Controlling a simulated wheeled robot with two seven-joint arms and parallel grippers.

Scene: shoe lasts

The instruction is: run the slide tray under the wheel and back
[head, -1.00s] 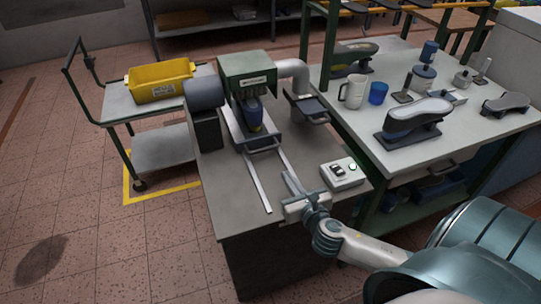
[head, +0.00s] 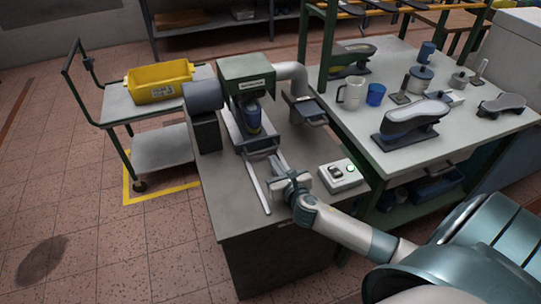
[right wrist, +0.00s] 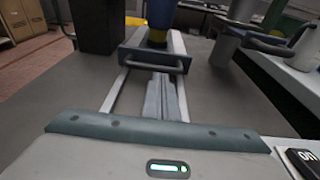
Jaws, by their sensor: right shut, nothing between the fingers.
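The slide tray (head: 238,136) carries a dark blue last with a yellow part (head: 253,117). It sits at the back of two rails (head: 255,188), under the green hood (head: 246,68); the wheel itself is hidden. The tray's front handle (head: 263,152) faces me and shows in the right wrist view (right wrist: 153,62). My right gripper (head: 275,160) is shut and empty, low between the rails. In the right wrist view its closed fingers (right wrist: 161,78) point at the handle. I cannot tell whether they touch it. My left gripper is not in view.
A switch box (head: 341,176) stands right of my right gripper on the grey bench (head: 226,190). A motor housing (head: 204,95) and duct (head: 293,70) flank the hood. A side table (head: 440,150) holds lasts, a jug and a blue cup. A yellow bin (head: 160,84) sits on a cart.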

